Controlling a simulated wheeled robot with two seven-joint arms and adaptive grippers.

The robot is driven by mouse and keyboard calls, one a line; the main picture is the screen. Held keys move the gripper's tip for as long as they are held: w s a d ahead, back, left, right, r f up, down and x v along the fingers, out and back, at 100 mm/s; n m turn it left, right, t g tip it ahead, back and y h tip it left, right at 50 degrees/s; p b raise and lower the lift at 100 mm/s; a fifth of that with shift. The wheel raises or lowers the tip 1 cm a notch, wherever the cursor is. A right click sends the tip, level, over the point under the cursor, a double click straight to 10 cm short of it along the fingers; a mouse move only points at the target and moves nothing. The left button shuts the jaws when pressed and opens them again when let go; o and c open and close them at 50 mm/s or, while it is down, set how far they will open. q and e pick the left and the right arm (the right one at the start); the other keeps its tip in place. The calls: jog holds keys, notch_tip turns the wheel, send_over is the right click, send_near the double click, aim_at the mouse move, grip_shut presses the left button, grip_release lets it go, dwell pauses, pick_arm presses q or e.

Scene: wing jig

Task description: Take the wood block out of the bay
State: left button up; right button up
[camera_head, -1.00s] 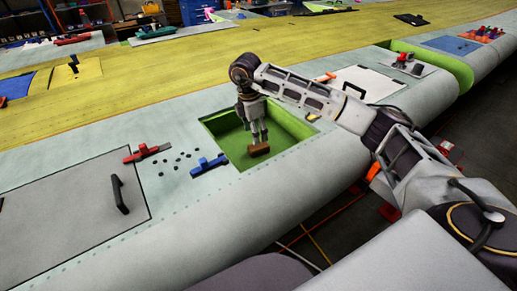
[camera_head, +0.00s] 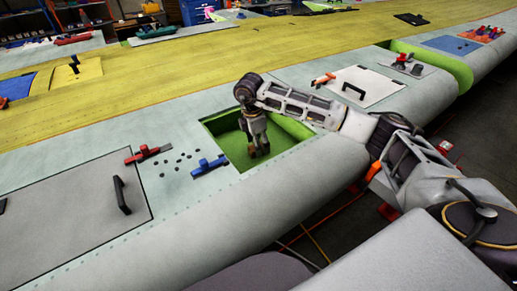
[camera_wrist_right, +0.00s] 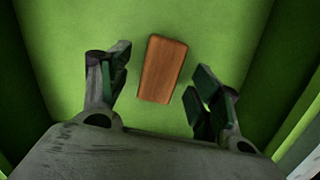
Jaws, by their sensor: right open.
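The wood block (camera_wrist_right: 163,69) is a reddish-brown rectangular piece on the green floor of the bay. In the right wrist view it lies between the two spread fingers of my right gripper (camera_wrist_right: 161,78), with green showing on both sides of it. In the head view my right gripper (camera_head: 257,153) points down into the open bay (camera_head: 289,127), a green-lined recess in the wing. There its fingers hide most or all of the block. My left gripper is not in view.
Green bay walls stand close around my right gripper. A blue clamp (camera_head: 209,165) and a red clamp (camera_head: 148,153) sit left of the bay. A grey panel with a black handle (camera_head: 121,195) lies farther left, and a white panel (camera_head: 353,86) to the right.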

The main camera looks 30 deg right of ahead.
jog(key=shift+d+f, duration=0.1)
jog(key=shift+f, duration=1.05)
jog(key=shift+c, duration=0.2)
jog(key=c, duration=0.7)
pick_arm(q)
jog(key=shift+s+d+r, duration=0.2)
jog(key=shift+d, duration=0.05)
pick_arm(e)
jog(key=c, duration=0.4)
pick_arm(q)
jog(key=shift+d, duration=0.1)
